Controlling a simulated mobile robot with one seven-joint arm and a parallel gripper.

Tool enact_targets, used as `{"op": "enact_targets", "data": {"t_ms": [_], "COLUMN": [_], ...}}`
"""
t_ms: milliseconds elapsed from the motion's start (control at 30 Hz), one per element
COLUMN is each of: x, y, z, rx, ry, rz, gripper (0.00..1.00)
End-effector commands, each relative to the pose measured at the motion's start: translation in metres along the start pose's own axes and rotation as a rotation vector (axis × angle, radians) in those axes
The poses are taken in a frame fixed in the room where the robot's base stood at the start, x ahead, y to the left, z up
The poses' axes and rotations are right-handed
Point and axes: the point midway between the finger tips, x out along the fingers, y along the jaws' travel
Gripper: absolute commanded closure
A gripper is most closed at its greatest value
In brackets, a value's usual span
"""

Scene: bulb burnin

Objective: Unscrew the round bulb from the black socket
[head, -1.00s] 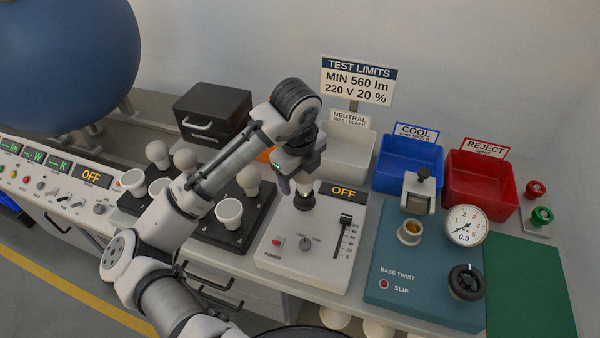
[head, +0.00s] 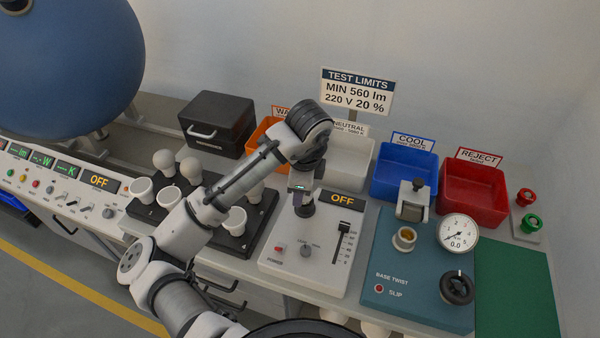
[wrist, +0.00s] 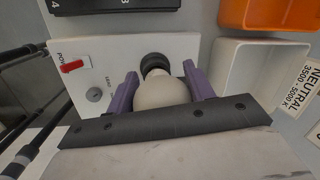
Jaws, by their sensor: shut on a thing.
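The round bulb (wrist: 162,93) is pale and sits between the purple fingers of my gripper (wrist: 162,86) in the wrist view. The gripper is shut on it. The black socket (wrist: 153,63) shows just beyond the bulb, on the white dimmer panel (wrist: 178,48). In the head view my gripper (head: 305,194) points down right above the black socket (head: 304,209), and the bulb is mostly hidden by the fingers. I cannot tell whether the bulb's base is still in the socket.
The panel has a slider (head: 340,240) and an OFF display (head: 342,199). A black rack (head: 230,238) with several bulbs and white cups stands left. The teal twist tester (head: 400,285) stands right. Orange (head: 262,132), white (head: 345,160), blue (head: 404,180) and red (head: 472,194) bins stand behind.

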Motion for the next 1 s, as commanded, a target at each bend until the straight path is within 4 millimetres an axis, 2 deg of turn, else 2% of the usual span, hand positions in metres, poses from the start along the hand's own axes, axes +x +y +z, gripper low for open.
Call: {"op": "enact_targets", "data": {"t_ms": [100, 267, 800, 1000], "x": [-0.006, 0.002, 0.000, -0.002], "y": [0.005, 0.008, 0.015, 0.015], "z": [-0.004, -0.005, -0.007, -0.007], "rx": [-0.145, -0.337, -0.977, -0.989], "ry": [-0.019, -0.049, -0.142, -0.141], "rz": [0.030, 0.046, 0.107, 0.108], "gripper": [0.70, 0.70, 0.69, 0.70]}}
